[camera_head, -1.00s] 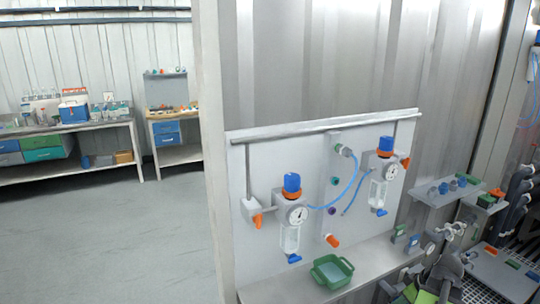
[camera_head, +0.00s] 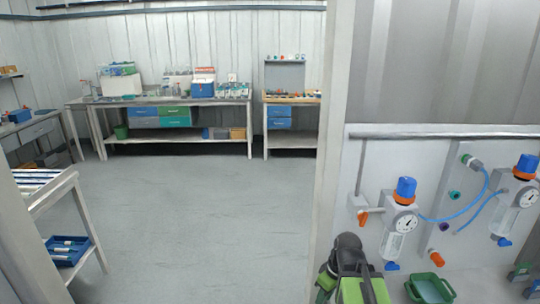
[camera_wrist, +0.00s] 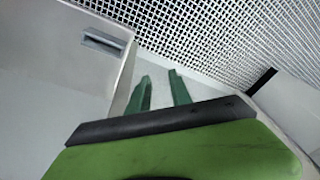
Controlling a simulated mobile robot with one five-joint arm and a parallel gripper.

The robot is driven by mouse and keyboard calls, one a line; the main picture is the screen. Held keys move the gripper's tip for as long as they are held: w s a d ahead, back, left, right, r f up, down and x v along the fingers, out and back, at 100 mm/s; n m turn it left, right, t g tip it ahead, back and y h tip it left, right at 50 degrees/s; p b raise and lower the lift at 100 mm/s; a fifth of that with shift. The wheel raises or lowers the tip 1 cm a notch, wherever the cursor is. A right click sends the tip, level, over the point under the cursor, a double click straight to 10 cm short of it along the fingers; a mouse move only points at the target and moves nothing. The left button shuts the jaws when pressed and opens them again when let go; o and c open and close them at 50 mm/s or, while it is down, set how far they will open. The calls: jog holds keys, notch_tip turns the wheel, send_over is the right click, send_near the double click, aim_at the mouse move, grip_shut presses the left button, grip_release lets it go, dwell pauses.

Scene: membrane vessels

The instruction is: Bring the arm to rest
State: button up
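My gripper (camera_wrist: 158,80) shows in the wrist view as two green fingers standing apart, with only a pale surface seen between them. It is open and empty. Past the fingers are a white metal grating (camera_wrist: 225,40) and a pale grey panel with a slot (camera_wrist: 103,41). In the head view my dark grey and green arm is folded low at the bottom, in front of the wall panel with the gauges. The fingertips cannot be made out there.
The panel (camera_head: 375,185) carries blue-capped regulators (camera_head: 404,205) and blue hoses. A green tray (camera_head: 430,289) sits below it. A doorway post (camera_head: 335,130) stands left of the panel. Open grey floor (camera_head: 200,220) leads to benches (camera_head: 180,102) at the back. A white rack (camera_head: 45,195) stands left.

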jog(key=m, duration=0.2)
jog(key=s+a+m+h, duration=0.1)
jog(key=m, duration=0.2)
jog(key=s+a+m+g, duration=0.1)
jog(key=m, duration=0.1)
jog(key=shift+s+a+f+m+h, duration=0.15)
jog(key=shift+s+a+m+h, duration=0.1)
jog(key=shift+m+h, duration=0.15)
dwell(0.6)
